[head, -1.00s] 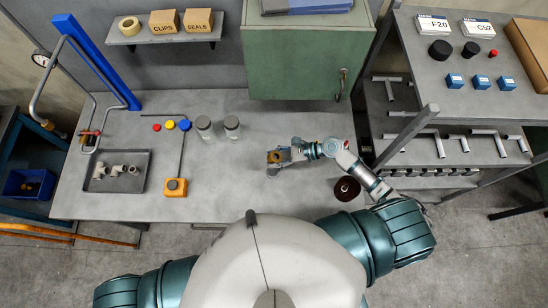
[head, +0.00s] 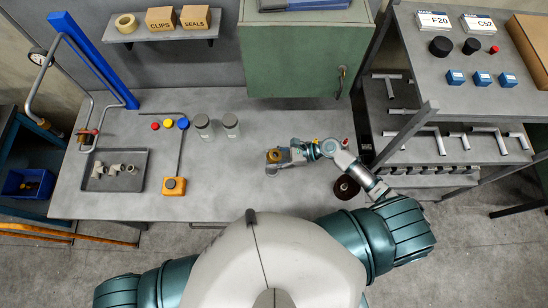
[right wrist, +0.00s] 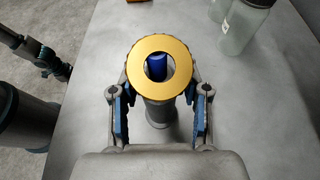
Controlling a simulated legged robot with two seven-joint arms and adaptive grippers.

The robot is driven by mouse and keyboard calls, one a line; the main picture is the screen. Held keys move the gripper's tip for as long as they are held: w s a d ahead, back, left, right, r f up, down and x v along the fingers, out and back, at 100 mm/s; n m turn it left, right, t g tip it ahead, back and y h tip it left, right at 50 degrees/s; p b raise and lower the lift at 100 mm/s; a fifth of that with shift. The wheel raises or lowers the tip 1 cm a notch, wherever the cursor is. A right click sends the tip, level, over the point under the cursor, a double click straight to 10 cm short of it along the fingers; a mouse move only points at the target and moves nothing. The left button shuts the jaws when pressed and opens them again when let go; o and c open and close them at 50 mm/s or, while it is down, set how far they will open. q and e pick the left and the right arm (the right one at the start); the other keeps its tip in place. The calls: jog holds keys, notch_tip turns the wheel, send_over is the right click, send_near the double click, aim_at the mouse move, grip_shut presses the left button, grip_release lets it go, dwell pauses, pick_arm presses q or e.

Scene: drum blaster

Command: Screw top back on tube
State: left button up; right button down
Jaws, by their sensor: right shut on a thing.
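The gold ring-shaped top (right wrist: 155,46), with a round hole, shows in the right wrist view above a grey tube (right wrist: 158,112). A blue piece (right wrist: 156,67) shows through the hole. I cannot tell whether the top is seated on the tube. My right gripper (right wrist: 159,90) is shut on the top, one finger on each side of it. In the head view my right gripper (head: 272,163) is over the table's right half, with the gold top (head: 274,155) at its fingers. My left gripper is out of view.
Two grey-capped jars (head: 231,125) stand at the back of the table (head: 230,180). An orange box (head: 174,186) and a tray (head: 104,182) of pipe fittings are to the left. A green cabinet (head: 305,65) hangs behind. A dark round object (head: 346,187) is at the right.

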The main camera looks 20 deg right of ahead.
aim_at(275, 162)
jog(key=shift+s+d+f, duration=0.1)
jog(key=shift+s+f, duration=0.05)
jog(key=shift+f, duration=0.35)
jog(key=shift+s+f, duration=0.15)
jog(key=shift+f, duration=0.3)
jog(key=shift+f+b, duration=0.3)
jog(key=shift+f, duration=0.25)
jog(key=shift+s+f, duration=0.15)
jog(key=shift+f, duration=0.2)
jog(key=c, duration=0.8)
grip_release()
jog(key=shift+o, duration=0.8)
jog(key=shift+w, duration=0.45)
jog(key=shift+w+r, duration=0.1)
jog(key=shift+d+r, duration=0.15)
jog(key=v, duration=1.1)
jog(key=shift+d, duration=0.2)
